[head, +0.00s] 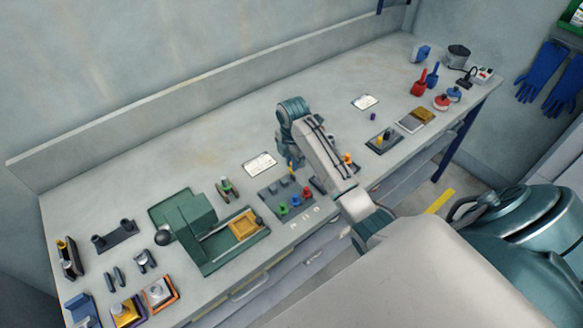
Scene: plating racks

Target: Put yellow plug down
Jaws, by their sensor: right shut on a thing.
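My right arm reaches in from the lower right, and its right gripper (293,166) points down over the back part of a grey rack plate (268,205). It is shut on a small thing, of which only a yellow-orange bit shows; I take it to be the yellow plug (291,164). The arm hides much of it, and I cannot tell whether it touches the plate. Green (283,210), blue (295,200) and red (307,191) plugs stand along the front of that plate. My left gripper is not in view.
A white card (260,164) lies behind the plate. A green fixture (185,222) stands to the left. A dark plate (383,140) with a yellow piece lies to the right, beyond the arm. An orange piece (347,158) is close to my forearm. The bench's back is mostly clear.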

